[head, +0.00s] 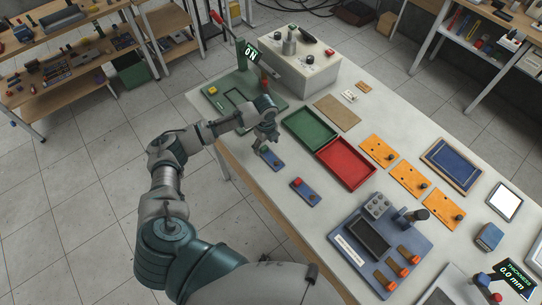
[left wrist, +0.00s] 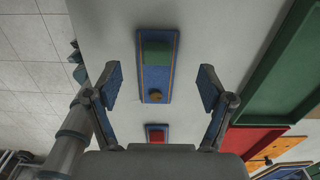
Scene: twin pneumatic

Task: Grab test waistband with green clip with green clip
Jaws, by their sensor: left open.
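A blue strip with a green clip (left wrist: 157,50) lies on the pale table, between my left gripper's fingers in the left wrist view. It carries a round brown knob near its lower end. In the head view the same strip (head: 272,158) lies near the table's left edge, partly hidden by my gripper. My left gripper (head: 266,138) is open and empty above it, and its two spread fingers (left wrist: 160,85) show in the left wrist view. The height of the gap cannot be judged exactly. My right gripper is not in view.
A blue strip with a red clip (head: 305,191) lies nearby. A green tray (head: 309,132) and red tray (head: 346,163) lie to the right. A green-based press with an ON sign (head: 250,53) stands behind. Orange plates (head: 379,150) lie farther right. Bare table surrounds the strips.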

